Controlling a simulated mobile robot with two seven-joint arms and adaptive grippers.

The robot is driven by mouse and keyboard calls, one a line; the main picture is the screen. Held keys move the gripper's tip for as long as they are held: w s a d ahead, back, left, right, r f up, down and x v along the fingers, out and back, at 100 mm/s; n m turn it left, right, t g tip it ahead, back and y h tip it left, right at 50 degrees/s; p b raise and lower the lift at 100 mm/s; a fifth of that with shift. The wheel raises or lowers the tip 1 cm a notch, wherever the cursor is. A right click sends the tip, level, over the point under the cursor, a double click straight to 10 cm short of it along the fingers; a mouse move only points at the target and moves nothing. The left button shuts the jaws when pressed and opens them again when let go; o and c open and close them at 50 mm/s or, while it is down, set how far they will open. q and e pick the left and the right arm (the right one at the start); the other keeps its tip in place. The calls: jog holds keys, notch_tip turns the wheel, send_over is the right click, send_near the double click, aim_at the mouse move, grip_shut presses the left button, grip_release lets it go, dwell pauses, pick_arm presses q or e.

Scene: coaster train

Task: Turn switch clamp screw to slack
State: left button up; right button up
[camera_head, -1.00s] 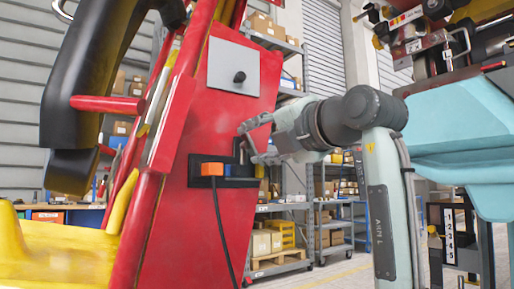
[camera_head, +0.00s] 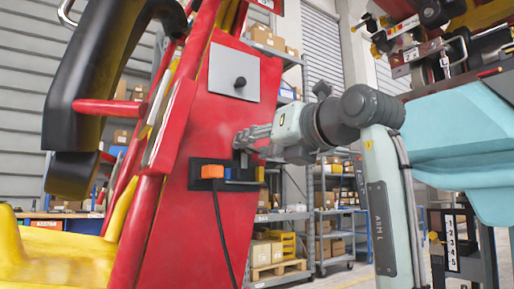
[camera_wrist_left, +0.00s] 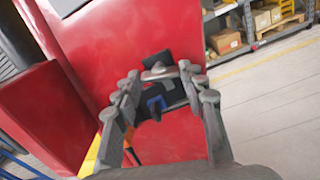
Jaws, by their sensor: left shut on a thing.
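The switch clamp screw (camera_wrist_left: 160,73), a grey cross-bar head, sits on a black plate (camera_wrist_left: 184,62) on the red panel in the left wrist view. My left gripper (camera_wrist_left: 163,80) has its fingers on both sides of this head and is shut on it. In the head view my left gripper (camera_head: 245,139) reaches the red panel (camera_head: 212,130), just above a black bracket with an orange block (camera_head: 212,171) and a blue block (camera_head: 240,174). There its fingers hide most of the screw. My right gripper is not in view.
A grey plate with a black knob (camera_head: 239,82) is above the gripper on the panel. A black cable (camera_head: 222,225) hangs below the bracket. A yellow and black seat part (camera_head: 75,150) is at left. Shelves with boxes (camera_head: 280,250) stand behind.

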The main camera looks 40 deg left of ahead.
pick_arm(q)
jog(key=shift+f+n, duration=0.1)
jog(key=shift+n, duration=0.2)
dwell(0.4)
jog(key=o, duration=1.2)
jog(key=shift+c, duration=0.2)
jog(key=v, duration=1.2)
